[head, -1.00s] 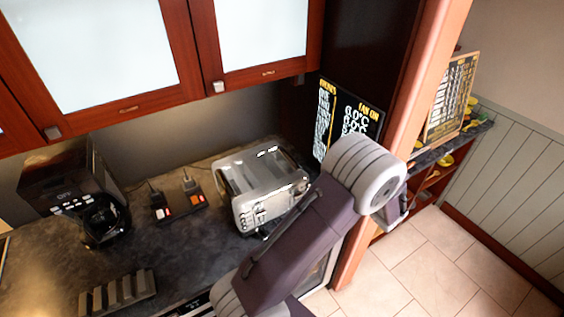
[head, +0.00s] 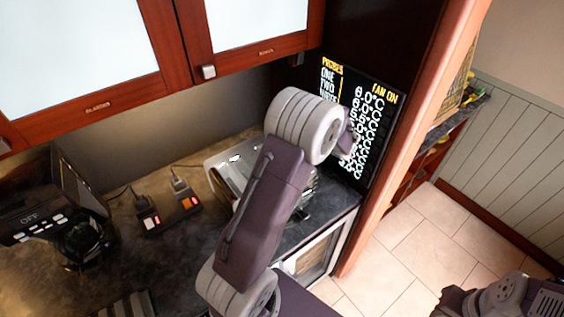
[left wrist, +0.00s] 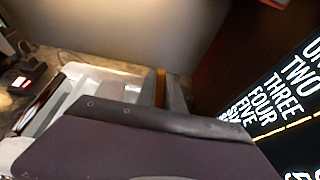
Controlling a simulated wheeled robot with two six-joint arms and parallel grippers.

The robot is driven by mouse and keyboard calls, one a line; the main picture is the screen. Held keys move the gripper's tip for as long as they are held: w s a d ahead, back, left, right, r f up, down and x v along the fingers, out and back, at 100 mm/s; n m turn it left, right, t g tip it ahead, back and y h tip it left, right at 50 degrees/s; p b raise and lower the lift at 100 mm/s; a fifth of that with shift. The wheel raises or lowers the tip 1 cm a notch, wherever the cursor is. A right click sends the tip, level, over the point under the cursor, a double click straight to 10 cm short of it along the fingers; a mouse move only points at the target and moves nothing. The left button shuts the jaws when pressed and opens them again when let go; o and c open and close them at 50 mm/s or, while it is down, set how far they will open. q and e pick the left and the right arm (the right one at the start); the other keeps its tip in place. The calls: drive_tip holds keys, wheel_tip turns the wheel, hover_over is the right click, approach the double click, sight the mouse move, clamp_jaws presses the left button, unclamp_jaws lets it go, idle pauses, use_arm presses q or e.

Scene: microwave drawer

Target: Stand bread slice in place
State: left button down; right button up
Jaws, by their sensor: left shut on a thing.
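A narrow brown strip, probably the edge of the bread slice (left wrist: 160,88), shows between the grey fingers of my left gripper (left wrist: 163,92) in the left wrist view. The gripper is shut on it, beside the silver toaster (left wrist: 92,82). My purple arm cover hides the lower part of that view. In the head view, my left arm crosses in front of the toaster (head: 226,178) and hides the gripper and slice. A dark slotted rack (head: 128,304) stands on the counter at the lower left, partly cut off. My right gripper's fingers do not show; only part of my right arm does, at the lower right.
A black coffee machine (head: 50,215) stands at the left. A small control box (head: 168,217) with cables lies left of the toaster. Wooden cabinets (head: 160,85) hang above. Bare counter (head: 180,275) lies before the control box.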

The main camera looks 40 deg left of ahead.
use_arm(q)
drive_tip(key=f, duration=0.2)
drive_tip(key=a+f, duration=0.1)
drive_tip(key=f, duration=0.2)
drive_tip(key=shift+w+p, duration=0.2)
drive_tip(key=shift+p, duration=0.1)
drive_tip(key=shift+w+f, duration=0.1)
drive_tip(key=shift+f, duration=0.1)
drive_tip(key=f, duration=0.3)
drive_tip(key=shift+s+d+f+p, duration=0.15)
drive_tip(key=shift+s+d+p, duration=0.15)
drive_tip(key=shift+p, duration=0.1)
drive_tip(key=shift+f, duration=0.2)
drive_tip(key=shift+w+a+f, duration=0.1)
drive_tip(key=shift+w+a, duration=0.1)
drive_tip(key=shift+f, duration=0.15)
drive_tip(key=c, duration=1.5)
unclamp_jaws()
drive_tip(key=shift+o, duration=0.2)
drive_tip(key=shift+s+d, duration=0.1)
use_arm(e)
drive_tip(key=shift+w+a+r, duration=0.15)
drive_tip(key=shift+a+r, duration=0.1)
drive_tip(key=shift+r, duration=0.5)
use_arm(q)
drive_tip(key=shift+r, duration=0.25)
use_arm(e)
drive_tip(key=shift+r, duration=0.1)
